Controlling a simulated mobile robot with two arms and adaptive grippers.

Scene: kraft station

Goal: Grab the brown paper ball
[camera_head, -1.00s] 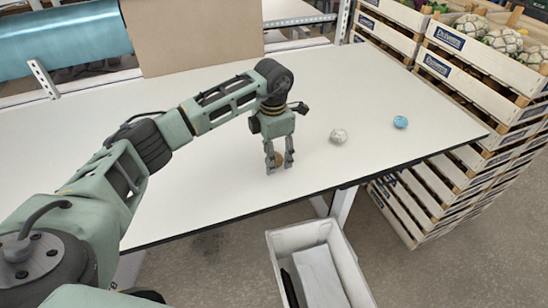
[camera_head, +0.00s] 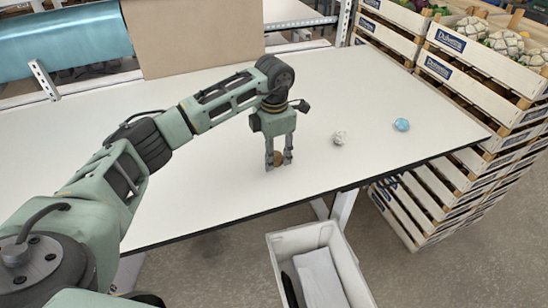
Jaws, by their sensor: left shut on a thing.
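The brown paper ball (camera_head: 278,158) is on the white table (camera_head: 215,195), partly hidden by the fingers of my left gripper (camera_head: 278,160). My left gripper points straight down and is shut on the ball, one finger on each side of it. The ball is at or very near the table top; I cannot tell whether it touches the surface. My right gripper is not in view.
A white crumpled ball (camera_head: 340,138) and a blue ball (camera_head: 401,125) lie on the table to the right. Stacked wooden crates (camera_head: 480,72) stand past the right edge. A grey bin (camera_head: 348,272) stands on the floor in front. A cardboard sheet (camera_head: 195,35) stands at the back.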

